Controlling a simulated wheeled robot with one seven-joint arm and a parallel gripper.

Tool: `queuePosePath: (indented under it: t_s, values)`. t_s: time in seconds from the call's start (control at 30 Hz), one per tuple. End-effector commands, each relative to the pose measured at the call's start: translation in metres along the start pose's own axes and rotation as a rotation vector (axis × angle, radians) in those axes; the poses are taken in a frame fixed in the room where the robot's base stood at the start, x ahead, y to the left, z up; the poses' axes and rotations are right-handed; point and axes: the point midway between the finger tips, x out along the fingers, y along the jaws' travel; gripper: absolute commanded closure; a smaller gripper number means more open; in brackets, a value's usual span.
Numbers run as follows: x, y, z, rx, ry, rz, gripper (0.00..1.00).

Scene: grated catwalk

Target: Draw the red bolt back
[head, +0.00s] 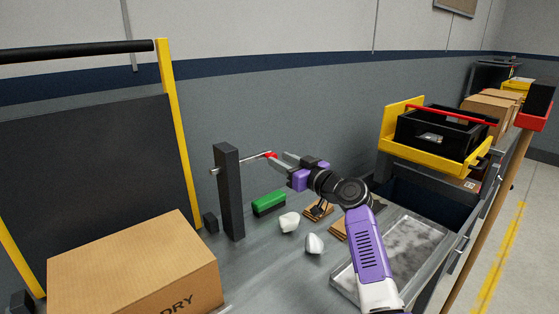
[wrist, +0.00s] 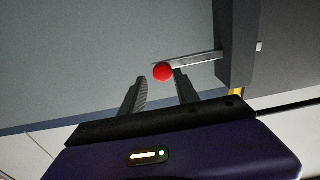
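The red bolt is a thin metal rod (head: 247,160) with a red knob (head: 272,155) at its right end. The rod passes through a dark upright post (head: 229,190), and a short end sticks out on the post's left. In the wrist view the rod (wrist: 195,60) runs from the post (wrist: 236,45) to the red knob (wrist: 163,72). My gripper (head: 279,160) is open at the knob. In the wrist view the knob appears between the open fingertips (wrist: 160,77), nearer the right finger. Whether a finger touches it I cannot tell.
A cardboard box (head: 135,265) stands front left. A green block (head: 268,204), white lumps (head: 289,222) and small wooden pieces (head: 318,210) lie on the grey bench below my arm. A metal tray (head: 405,250) is at right.

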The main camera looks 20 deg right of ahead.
Motion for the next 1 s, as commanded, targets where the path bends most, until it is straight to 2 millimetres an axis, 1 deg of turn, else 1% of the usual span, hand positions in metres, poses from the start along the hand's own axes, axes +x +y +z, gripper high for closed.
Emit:
queuePosePath:
  t_s: [0.03,0.2,0.3,0.4,0.57,1.0]
  values:
    - [-0.008,0.0,0.002,0.0,-0.001,0.001,0.63]
    - [-0.035,0.001,0.002,0.0,-0.001,0.002,0.63]
    - [-0.048,0.001,0.002,0.001,-0.001,0.001,0.63]
    - [-0.057,0.001,0.001,0.0,-0.001,0.002,0.63]
    - [-0.063,0.0,0.001,0.001,-0.002,0.001,0.63]
    - [-0.063,0.0,0.001,0.002,-0.002,0.0,0.63]
